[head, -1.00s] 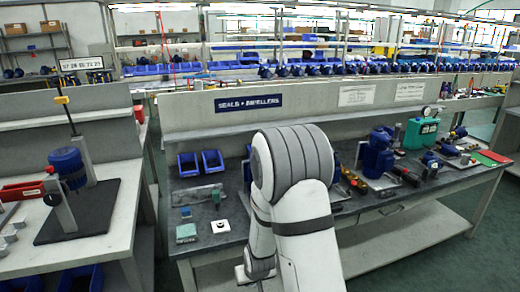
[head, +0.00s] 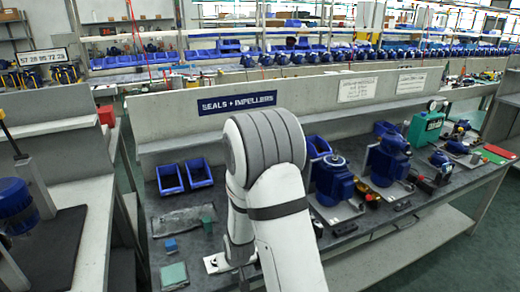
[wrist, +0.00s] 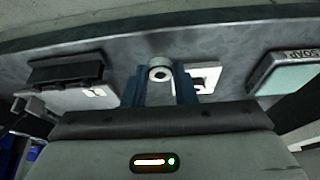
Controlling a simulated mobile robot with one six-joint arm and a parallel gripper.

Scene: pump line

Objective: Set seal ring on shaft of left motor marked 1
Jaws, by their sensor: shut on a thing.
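In the wrist view my gripper (wrist: 160,88) has its two blue fingers shut on a pale grey ring (wrist: 159,73), the seal ring, held with its hole showing. In the head view my arm hides the gripper and the ring. The left motor (head: 332,181), blue on a grey base plate, stands on the bench just right of my arm. No shaft or number can be made out clearly on it. A second blue motor (head: 388,161) stands to its right.
A white tile (head: 215,263) lies beside my arm and also shows in the wrist view (wrist: 209,73). Small parts sit right of the motors.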

